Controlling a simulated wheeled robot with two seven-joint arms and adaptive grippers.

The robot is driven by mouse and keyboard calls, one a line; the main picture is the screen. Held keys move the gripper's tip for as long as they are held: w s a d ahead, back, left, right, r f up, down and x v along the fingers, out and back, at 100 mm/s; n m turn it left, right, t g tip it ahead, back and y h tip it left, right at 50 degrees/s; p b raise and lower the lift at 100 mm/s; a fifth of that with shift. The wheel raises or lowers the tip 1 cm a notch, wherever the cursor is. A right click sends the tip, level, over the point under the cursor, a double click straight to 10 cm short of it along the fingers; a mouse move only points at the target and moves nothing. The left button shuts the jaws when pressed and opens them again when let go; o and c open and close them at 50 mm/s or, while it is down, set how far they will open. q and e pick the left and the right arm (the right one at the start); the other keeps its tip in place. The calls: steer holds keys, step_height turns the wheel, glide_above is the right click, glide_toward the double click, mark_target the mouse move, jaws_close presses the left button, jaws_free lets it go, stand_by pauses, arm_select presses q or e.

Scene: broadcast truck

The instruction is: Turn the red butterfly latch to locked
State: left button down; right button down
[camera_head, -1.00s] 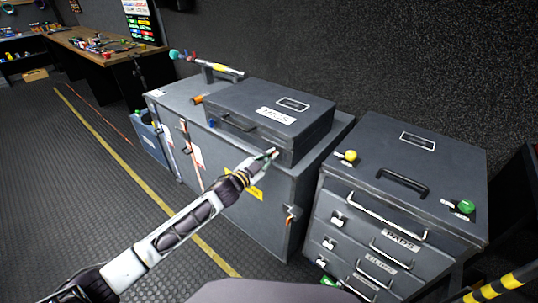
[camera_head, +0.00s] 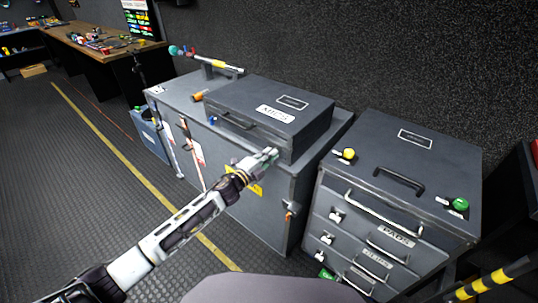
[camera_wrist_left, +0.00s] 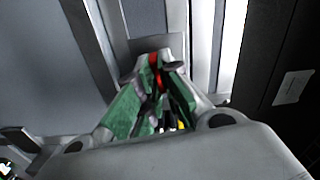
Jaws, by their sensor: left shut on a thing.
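My left gripper (camera_head: 271,155) is at the front right corner of the dark grey case (camera_head: 262,92) that lies on the large grey trunk. In the left wrist view its green-padded fingers (camera_wrist_left: 155,92) are closed around the red butterfly latch (camera_wrist_left: 156,72), of which a narrow red strip shows between them. The latch's plate (camera_wrist_left: 150,46) is just beyond the fingertips. In the head view the gripper hides the latch. The latch's exact angle cannot be told. My right gripper is not in view.
The large trunk (camera_head: 262,213) stands under the case. To the right is a grey drawer cabinet (camera_head: 425,160) with a yellow knob (camera_head: 348,154) and a green knob (camera_head: 460,204) on top. A blue latch (camera_head: 211,120) is on the case's left. Floor to the left is open.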

arm_select(q)
steer(key=shift+w+r+m, duration=0.1)
steer(key=shift+r+m, duration=0.1)
steer(key=shift+m, duration=0.7)
steer(key=c, duration=1.6)
jaws_free()
steer(key=shift+d+f, duration=0.1)
steer(key=shift+f, duration=0.05)
steer(key=v, duration=1.2)
